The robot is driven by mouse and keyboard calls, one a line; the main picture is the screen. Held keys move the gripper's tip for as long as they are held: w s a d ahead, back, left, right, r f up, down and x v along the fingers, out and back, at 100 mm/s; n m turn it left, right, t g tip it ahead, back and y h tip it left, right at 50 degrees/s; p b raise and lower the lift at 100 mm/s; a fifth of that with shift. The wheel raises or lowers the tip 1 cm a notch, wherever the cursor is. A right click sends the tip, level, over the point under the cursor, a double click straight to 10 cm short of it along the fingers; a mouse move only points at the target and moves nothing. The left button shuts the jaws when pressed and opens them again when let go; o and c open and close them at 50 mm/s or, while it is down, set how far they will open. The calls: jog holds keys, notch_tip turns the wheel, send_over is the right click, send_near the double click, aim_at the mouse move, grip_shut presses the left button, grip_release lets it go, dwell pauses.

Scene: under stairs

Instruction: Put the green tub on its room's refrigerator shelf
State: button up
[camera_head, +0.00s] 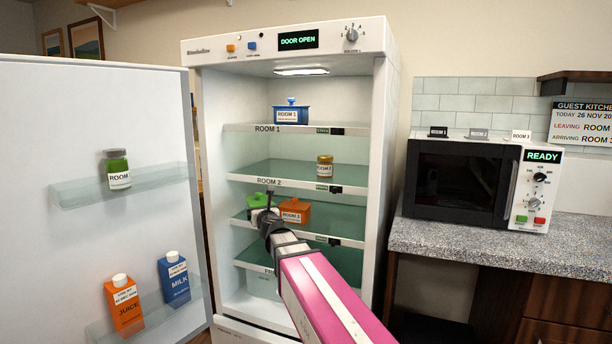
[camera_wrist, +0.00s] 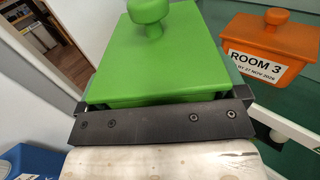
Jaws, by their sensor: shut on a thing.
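The green tub (camera_head: 257,200) has a knobbed lid. In the wrist view the green tub (camera_wrist: 160,65) fills the upper middle, its label not visible. My gripper (camera_head: 268,218) is shut on it, with a dark finger bar (camera_wrist: 163,122) along its near side. The tub is inside the open refrigerator (camera_head: 382,130), at the left of the third shelf (camera_head: 340,222), left of an orange tub (camera_head: 295,211) labelled ROOM 3 in the wrist view (camera_wrist: 262,65). I cannot tell whether it touches the shelf. My arm hides that shelf's left label.
The upper shelves read ROOM 1 (camera_head: 240,127) and ROOM 2 (camera_head: 245,179). They hold a blue tub (camera_head: 291,115) and a small jar (camera_head: 324,167). The open door (camera_head: 60,130) at left carries a green jar (camera_head: 117,170) and two cartons. A microwave (camera_head: 460,180) stands right.

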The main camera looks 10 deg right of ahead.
aim_at(255, 203)
jog(key=shift+a+r, duration=0.1)
jog(key=shift+w+a+r+m+h, duration=0.2)
jog(key=shift+a+r+m+h, duration=0.4)
jog(key=shift+a+r+h, duration=0.5)
jog(key=shift+s+a+r+m+h, duration=0.1)
jog(key=shift+a+r+m+h, duration=0.25)
jog(key=shift+r, duration=0.3)
jog(key=shift+a+r+m+h, duration=0.25)
jog(key=shift+a+r+h, duration=0.2)
jog(key=shift+r, duration=0.2)
jog(key=r+h, duration=0.1)
jog(key=r+m+h, duration=0.1)
jog(key=d+r+m+h, duration=0.1)
jog(key=r, duration=0.1)
jog(key=shift+s, duration=0.35)
jog(key=s+d+r+m+g+h, duration=0.3)
jog(key=d+r+m+h, duration=0.15)
jog(key=r+h, duration=0.2)
jog(key=shift+n+y, duration=0.25)
jog(key=shift+y, duration=0.1)
jog(key=x, duration=1.8)
jog(key=shift+w+d+r, duration=0.2)
jog(key=shift+d+r, duration=0.2)
jog(key=shift+d, duration=0.05)
jog(key=shift+s+f, duration=0.1)
jog(key=shift+f, duration=0.65)
jog(key=shift+f, duration=0.1)
